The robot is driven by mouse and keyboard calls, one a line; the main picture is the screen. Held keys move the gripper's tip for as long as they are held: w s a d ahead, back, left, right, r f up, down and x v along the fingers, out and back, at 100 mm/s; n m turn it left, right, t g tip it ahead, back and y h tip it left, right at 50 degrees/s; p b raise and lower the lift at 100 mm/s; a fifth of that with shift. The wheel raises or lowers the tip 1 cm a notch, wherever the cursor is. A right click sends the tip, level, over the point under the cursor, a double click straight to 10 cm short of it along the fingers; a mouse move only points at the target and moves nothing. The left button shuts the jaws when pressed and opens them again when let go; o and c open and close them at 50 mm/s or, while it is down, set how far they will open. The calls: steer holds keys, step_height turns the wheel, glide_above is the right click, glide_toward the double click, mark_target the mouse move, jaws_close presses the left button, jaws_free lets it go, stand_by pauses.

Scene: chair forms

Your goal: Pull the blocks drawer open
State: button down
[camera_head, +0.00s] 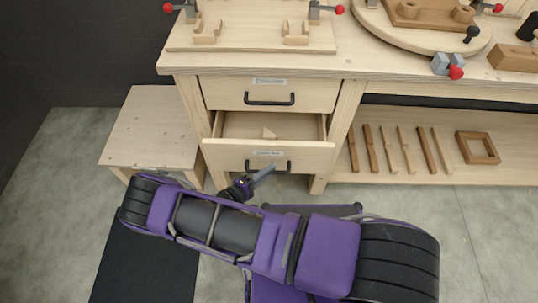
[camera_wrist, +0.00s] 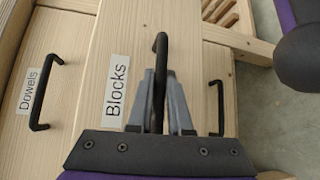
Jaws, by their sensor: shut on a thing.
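My gripper (camera_head: 264,175) is at the drawer front. In the wrist view my gripper (camera_wrist: 160,98) has its two grey fingers on either side of the black drawer handle (camera_wrist: 161,46), shut on it. Part of the handle is hidden by the fingers.
The upper drawer (camera_head: 225,92), labelled "Dowels" in the wrist view (camera_wrist: 28,87), is shut. A low wooden stool (camera_head: 145,125) stands to the left. A shelf (camera_head: 385,170) with several wooden sticks and a square frame (camera_head: 477,148) lies to the right.

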steer(key=s, duration=1.1)
steer(key=shift+s+a+p, duration=0.2)
steer(key=shift+s+p, duration=0.1)
steer(key=c, duration=0.8)
jaws_free()
steer(key=shift+c, duration=0.2)
steer(key=shift+a, duration=0.1)
